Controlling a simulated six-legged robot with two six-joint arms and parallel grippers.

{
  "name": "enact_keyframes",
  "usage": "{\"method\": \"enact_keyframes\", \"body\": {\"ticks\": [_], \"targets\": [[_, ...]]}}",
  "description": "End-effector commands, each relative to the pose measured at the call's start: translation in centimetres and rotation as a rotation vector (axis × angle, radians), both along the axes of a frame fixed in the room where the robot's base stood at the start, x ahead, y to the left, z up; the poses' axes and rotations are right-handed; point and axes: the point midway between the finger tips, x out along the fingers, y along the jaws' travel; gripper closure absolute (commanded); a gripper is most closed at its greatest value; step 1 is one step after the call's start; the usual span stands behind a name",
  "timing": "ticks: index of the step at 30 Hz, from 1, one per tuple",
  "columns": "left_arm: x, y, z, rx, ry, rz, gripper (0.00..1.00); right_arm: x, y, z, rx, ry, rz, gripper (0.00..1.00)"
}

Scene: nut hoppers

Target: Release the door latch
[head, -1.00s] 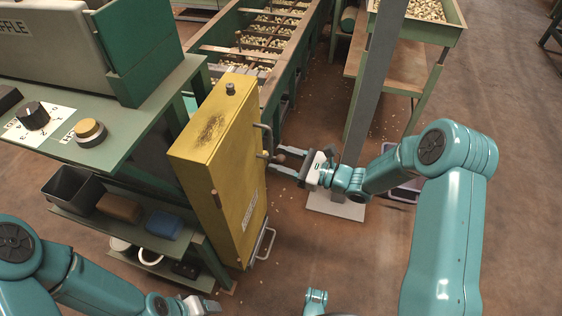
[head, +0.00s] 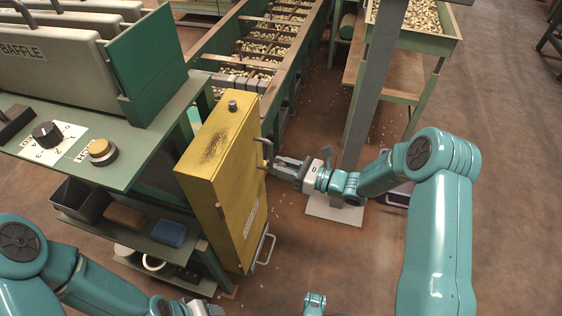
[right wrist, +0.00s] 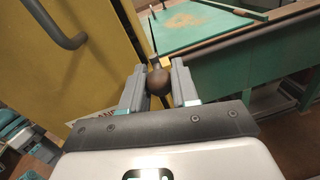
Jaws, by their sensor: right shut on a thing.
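The yellow door (head: 222,160) stands beside the green bench in the head view, with a dark bar handle (head: 264,149) on its right side. The yellow door also fills the left of the right wrist view (right wrist: 90,80), with the grey handle (right wrist: 60,28) at the upper left. A round brown latch knob (right wrist: 158,83) sits between the fingers of my right gripper (right wrist: 158,90), which is shut on it. In the head view my right gripper (head: 282,166) is at the door's right edge, just below the handle. My left gripper (head: 205,308) is low at the bottom edge, partly cut off.
The bench (head: 150,140) at the left carries a knob and a yellow button (head: 102,151). A lower shelf holds a black bin and a blue block (head: 170,233). A long nut trough (head: 270,45) runs behind. A grey post (head: 375,90) stands behind my right arm. The floor at right is open.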

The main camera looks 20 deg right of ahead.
Motion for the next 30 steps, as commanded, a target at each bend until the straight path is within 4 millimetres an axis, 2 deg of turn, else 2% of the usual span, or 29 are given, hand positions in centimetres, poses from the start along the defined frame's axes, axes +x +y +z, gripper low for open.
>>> {"method": "enact_keyframes", "body": {"ticks": [9, 10, 12, 25, 30], "targets": [[-0.1, 0.0, 0.1, 0.000, 0.001, -0.003, 0.38, 0.1, -0.1, 0.0, 0.016, 0.022, -0.001, 1.00], [-0.1, 0.0, 0.1, 0.000, 0.001, -0.003, 0.38, 0.1, -0.1, 0.0, 0.016, 0.022, -0.001, 0.67], [-0.1, 0.0, 0.1, 0.000, 0.002, -0.002, 0.38, 0.1, -0.1, 0.0, 0.015, 0.021, -0.001, 0.48], [-0.1, 0.0, 0.2, 0.000, 0.001, -0.001, 0.38, 0.0, -0.2, 0.0, 0.015, 0.020, -0.001, 0.48], [-0.1, -0.1, 0.9, -0.001, 0.002, -0.005, 0.38, -1.3, -2.0, 0.3, 0.014, 0.022, -0.005, 0.48]]}}
